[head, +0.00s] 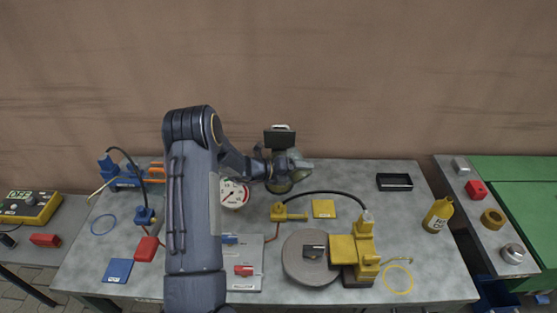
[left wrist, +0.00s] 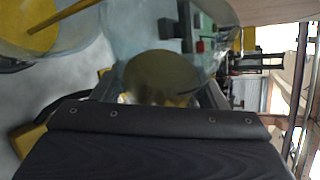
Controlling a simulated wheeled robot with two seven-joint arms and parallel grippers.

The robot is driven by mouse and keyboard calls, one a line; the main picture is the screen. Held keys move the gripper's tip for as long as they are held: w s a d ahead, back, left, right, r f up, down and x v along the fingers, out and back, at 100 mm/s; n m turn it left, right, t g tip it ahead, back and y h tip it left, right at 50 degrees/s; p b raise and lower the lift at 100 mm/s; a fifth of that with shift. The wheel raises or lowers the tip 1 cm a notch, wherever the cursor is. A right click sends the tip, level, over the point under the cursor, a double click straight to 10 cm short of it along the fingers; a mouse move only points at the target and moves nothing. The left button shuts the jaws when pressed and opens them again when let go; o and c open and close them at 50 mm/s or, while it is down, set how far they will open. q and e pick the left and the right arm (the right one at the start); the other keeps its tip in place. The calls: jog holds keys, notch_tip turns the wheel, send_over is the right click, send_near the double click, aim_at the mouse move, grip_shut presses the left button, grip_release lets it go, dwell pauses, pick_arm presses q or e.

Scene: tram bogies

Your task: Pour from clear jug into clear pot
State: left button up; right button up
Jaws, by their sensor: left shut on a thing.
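My left gripper (head: 272,166) is shut on the clear jug (head: 299,162), which it holds tilted over the clear pot (head: 281,186) at the back middle of the bench. In the left wrist view the clear jug (left wrist: 125,35) is between the fingers, with a yellowish liquid surface in it. The clear pot (left wrist: 70,12) fills the upper left corner there and has yellow in its bottom. A yellow streak runs down into the pot and looks like a stream of liquid. My wrist and the jug partly hide the pot in the head view. My right gripper is not in view.
A white dial gauge (head: 234,194) stands close left of the pot. A black hose (head: 325,193) arches in front of it to a yellow pump (head: 357,248). A yellow bottle (head: 438,215) and a black tray (head: 394,182) are at the right.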

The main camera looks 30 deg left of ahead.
pick_arm(q)
jog(key=shift+d+r, duration=0.1)
jog(key=shift+d, duration=0.1)
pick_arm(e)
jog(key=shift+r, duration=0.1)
pick_arm(q)
jog(key=shift+a, duration=0.15)
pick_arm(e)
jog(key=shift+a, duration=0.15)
pick_arm(q)
jog(key=shift+h, duration=0.3)
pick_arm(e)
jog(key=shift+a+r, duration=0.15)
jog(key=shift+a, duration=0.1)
